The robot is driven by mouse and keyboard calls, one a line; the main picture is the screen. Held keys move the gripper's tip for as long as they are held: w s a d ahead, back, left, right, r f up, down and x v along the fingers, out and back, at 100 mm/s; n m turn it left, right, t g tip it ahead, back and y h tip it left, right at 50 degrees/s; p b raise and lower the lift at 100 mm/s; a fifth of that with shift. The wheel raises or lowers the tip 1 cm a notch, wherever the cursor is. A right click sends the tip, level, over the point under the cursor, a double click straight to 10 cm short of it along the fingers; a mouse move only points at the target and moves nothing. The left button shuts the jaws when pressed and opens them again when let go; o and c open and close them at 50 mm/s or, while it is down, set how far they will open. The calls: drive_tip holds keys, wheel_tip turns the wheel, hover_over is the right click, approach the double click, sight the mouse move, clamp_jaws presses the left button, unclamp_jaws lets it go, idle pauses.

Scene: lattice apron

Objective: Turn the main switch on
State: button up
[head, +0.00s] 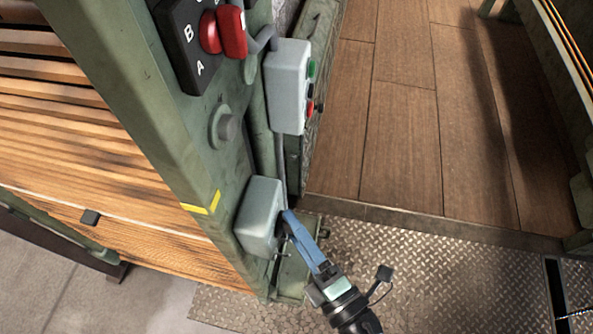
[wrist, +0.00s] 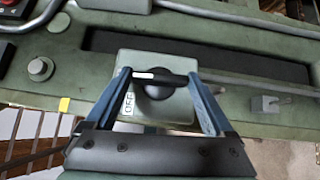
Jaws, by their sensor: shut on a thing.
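The main switch is a grey-green box (head: 257,217) low on the green post, with a black rotary knob (wrist: 158,90) on its face. The knob's bar handle lies crosswise in the wrist view, and its white mark is at the left end. An OFF label (wrist: 129,104) shows at the box's left edge, just below that end. My gripper (head: 287,216) reaches the box face from the lower right. In the wrist view its blue fingers (wrist: 158,76) are closed on the two ends of the handle. In the head view the knob is mostly hidden by the fingers.
Above the switch are a round grey button (head: 228,127), a box with green, black and red buttons (head: 289,87), and a red selector (head: 222,31) marked A and B. Wooden slats (head: 60,110) lie left. Metal plate (head: 420,275) and wooden floor (head: 420,130) lie right.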

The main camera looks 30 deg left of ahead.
drive_tip(key=shift+m+p, duration=0.4)
drive_tip(key=shift+p, duration=0.25)
drive_tip(key=o, duration=1.1)
drive_tip(key=v, duration=0.4)
drive_tip(key=b+v, duration=0.1)
drive_tip(key=v, duration=0.8)
drive_tip(key=shift+w+d+r, duration=0.1)
drive_tip(key=shift+r, duration=0.2)
